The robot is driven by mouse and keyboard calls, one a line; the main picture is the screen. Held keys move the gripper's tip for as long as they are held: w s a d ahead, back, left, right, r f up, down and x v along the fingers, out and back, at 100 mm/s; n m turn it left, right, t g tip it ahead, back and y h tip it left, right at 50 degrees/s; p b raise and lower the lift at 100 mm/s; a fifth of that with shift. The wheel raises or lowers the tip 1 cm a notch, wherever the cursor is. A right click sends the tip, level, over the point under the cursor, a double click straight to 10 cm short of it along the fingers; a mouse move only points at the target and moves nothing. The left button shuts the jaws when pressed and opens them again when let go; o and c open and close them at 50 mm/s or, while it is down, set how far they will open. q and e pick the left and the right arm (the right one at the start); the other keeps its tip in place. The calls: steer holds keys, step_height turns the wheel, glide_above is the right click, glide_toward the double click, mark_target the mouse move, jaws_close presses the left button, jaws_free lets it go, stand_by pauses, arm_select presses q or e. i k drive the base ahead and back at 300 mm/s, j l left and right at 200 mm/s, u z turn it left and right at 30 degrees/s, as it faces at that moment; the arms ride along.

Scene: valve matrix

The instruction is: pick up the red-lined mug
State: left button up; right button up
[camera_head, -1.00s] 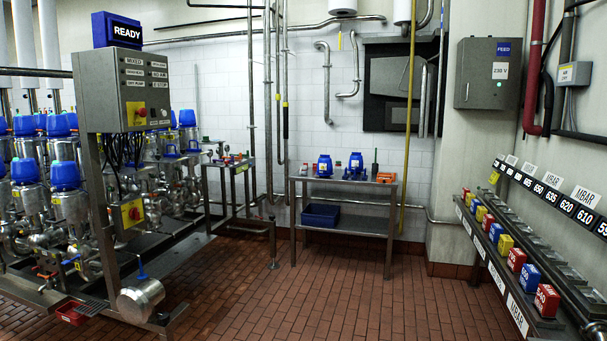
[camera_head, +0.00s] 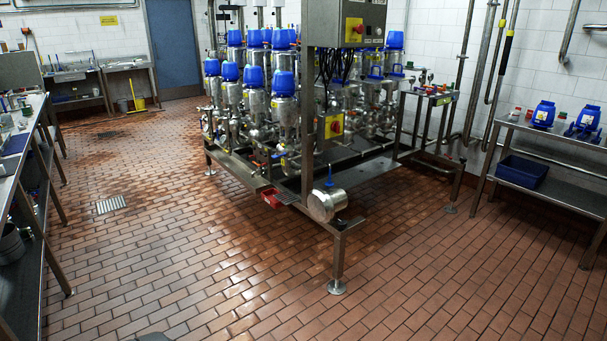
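I see no red-lined mug that I can make out in the head view. The small items on the steel benches are too small to tell apart. Neither of my grippers shows in the head view.
A valve skid (camera_head: 283,110) with blue-capped valves stands mid-room, its frame leg (camera_head: 338,262) reaching the floor. A steel bench (camera_head: 22,165) runs along the left edge. A steel table (camera_head: 560,150) stands at right. A blue door (camera_head: 173,45) is at the back. Brick floor (camera_head: 200,265) in front is open.

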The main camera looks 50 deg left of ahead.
mark_target(513, 115)
steer(key=u, duration=1.25)
steer(key=i+l+z, duration=0.3)
steer(key=i, duration=0.9)
steer(key=i+z, duration=0.3)
steer(key=i, duration=0.9)
steer(key=i+l, duration=0.1)
steer(key=i, duration=2.4)
